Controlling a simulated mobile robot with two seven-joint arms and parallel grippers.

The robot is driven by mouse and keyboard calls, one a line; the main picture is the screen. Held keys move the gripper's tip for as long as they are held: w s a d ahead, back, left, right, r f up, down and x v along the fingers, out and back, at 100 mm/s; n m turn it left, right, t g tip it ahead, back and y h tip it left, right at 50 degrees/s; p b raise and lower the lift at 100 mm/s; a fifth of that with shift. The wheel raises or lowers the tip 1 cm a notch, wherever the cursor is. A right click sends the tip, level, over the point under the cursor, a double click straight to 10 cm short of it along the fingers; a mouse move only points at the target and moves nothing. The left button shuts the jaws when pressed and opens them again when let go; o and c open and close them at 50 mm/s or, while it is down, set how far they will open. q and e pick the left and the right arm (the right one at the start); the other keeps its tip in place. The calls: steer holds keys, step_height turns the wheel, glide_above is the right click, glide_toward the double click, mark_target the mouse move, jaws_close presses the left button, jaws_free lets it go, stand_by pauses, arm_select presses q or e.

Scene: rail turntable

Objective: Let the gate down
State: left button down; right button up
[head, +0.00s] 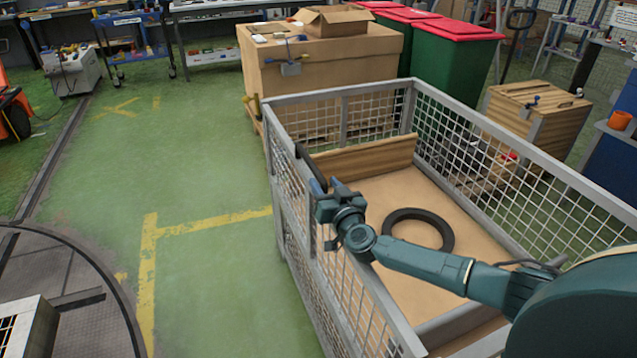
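The gate appears to be the grey wire-mesh side panel (284,178) on the left of a mesh cage, and it stands upright. A black bar-shaped handle (309,164) lies along its top edge. My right gripper (327,186) reaches across the cage from the right to the near end of this handle. My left gripper is out of view.
Inside the cage are a black ring (418,213) and a wooden board (364,157). A large carton (325,75) stands behind the cage, with green bins (455,60) to its right. The green floor (205,180) left of the cage is clear. A round turntable (62,270) is at the lower left.

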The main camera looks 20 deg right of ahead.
mark_target(318, 176)
steer(key=shift+w+f+b, duration=0.1)
steer(key=shift+w+b, duration=0.45)
steer(key=shift+w, duration=1.75)
jaws_close()
